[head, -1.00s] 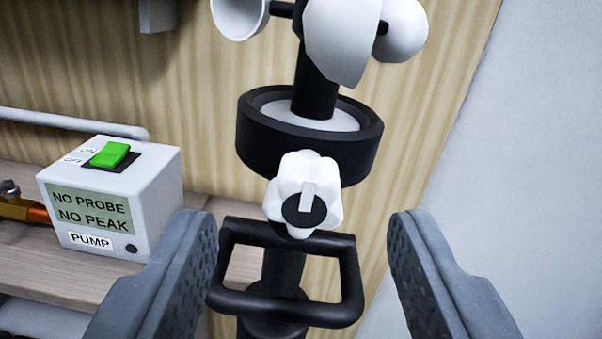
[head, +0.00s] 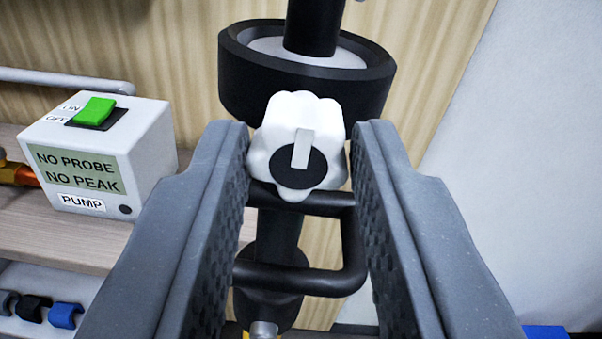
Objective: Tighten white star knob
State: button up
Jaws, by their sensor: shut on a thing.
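The white star knob (head: 297,122) sits in the middle of the head view, with a black disc and a pale pointer bar on its face. The bar stands near upright. It is in front of the black mast, below a thick black ring (head: 240,72) and above a black loop handle (head: 300,279). My gripper (head: 300,150) is shut on the knob, one ridged finger on its left side and one on its right. The fingers hide parts of the handle's sides.
A white pump box (head: 150,150) with a green switch (head: 95,110) and a small display stands on a wooden shelf (head: 60,235) at left. Blue and black clips (head: 65,315) show below the shelf. A plain pale wall (head: 500,150) is at right.

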jog(key=shift+f+m, duration=0.1)
jog(key=shift+m, duration=0.3)
jog(key=shift+w+a+m+p, duration=0.1)
jog(key=shift+m+p, duration=0.5)
jog(key=shift+m, duration=0.3)
jog(key=m, duration=0.4)
jog(key=shift+m+p, duration=0.3)
jog(key=shift+p, duration=0.1)
jog(key=m+p, duration=0.1)
jog(key=m, duration=0.1)
jog(key=shift+r+m, duration=0.2)
jog(key=shift+m, duration=0.2)
jog(key=m+p, duration=0.3)
jog(key=shift+m, duration=0.4)
jog(key=m+p, duration=0.6)
jog(key=shift+m+h, duration=0.3)
jog(key=shift+s+f+m+p, duration=0.1)
jog(key=shift+m+p, duration=0.75)
jog(key=shift+m, duration=0.15)
jog(key=shift+s+f+m+p, duration=0.1)
jog(key=shift+m+p, duration=0.7)
jog(key=shift+m, duration=0.2)
jog(key=shift+f, duration=0.15)
